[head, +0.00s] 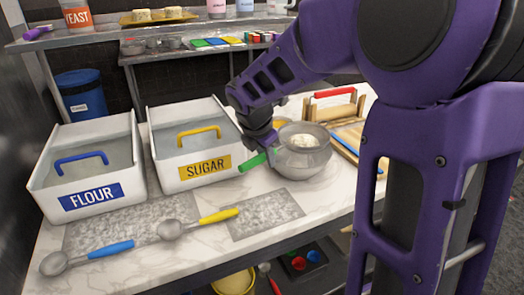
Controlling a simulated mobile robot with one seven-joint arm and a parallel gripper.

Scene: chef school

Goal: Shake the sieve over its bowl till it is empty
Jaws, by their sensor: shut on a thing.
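The metal bowl (302,163) stands on the counter right of the sugar bin. The sieve (288,136) sits at the bowl's top, with a pale heap (304,141) showing inside it. I cannot tell if the sieve touches the bowl's rim. My gripper (268,151) is at the left side of the bowl, shut on the sieve's green handle (252,162). The fingertips are small and partly hidden by my wrist. What lies in the bowl under the sieve is hidden.
The flour bin (42,190) and sugar bin (163,150) stand left of the bowl. Blue-handled (110,248) and yellow-handled (218,215) scoops lie in front. A wooden board (345,145) and red-handled tool (334,93) are close on the right. A shelf (60,42) runs behind.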

